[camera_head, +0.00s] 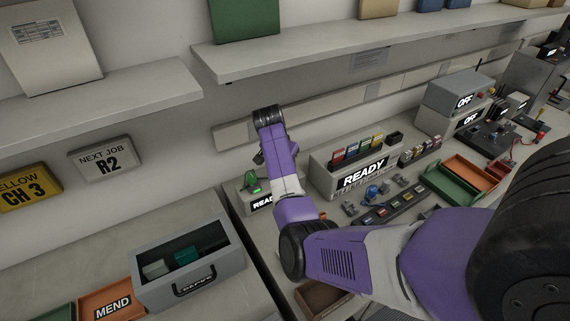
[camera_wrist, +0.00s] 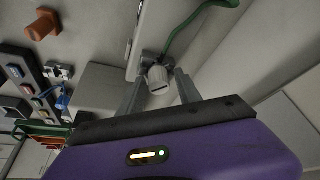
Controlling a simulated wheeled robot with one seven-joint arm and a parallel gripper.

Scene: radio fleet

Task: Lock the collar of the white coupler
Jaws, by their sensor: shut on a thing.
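The white coupler (camera_wrist: 157,79) sits between the two fingertips of my gripper (camera_wrist: 160,88) in the wrist view, and the fingers close on its sides. It stands beside a light grey panel edge. A green cable (camera_wrist: 190,23) arches away from just behind it. The wrist view does not show clearly whether the coupler's collar is turned to locked. In the head view my arm hides the coupler, and my wrist hangs over the left end of the bench, by a small READY box (camera_head: 258,204) with a green item on it.
A larger READY rack (camera_head: 362,178) with several coloured units stands right of my arm. Green and orange trays (camera_head: 470,172) and grey OFF boxes (camera_head: 456,95) lie farther right. A grey open-topped bin (camera_head: 190,285) and an orange MEND tray (camera_head: 112,305) are at lower left. A shelf (camera_head: 300,58) overhangs the bench.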

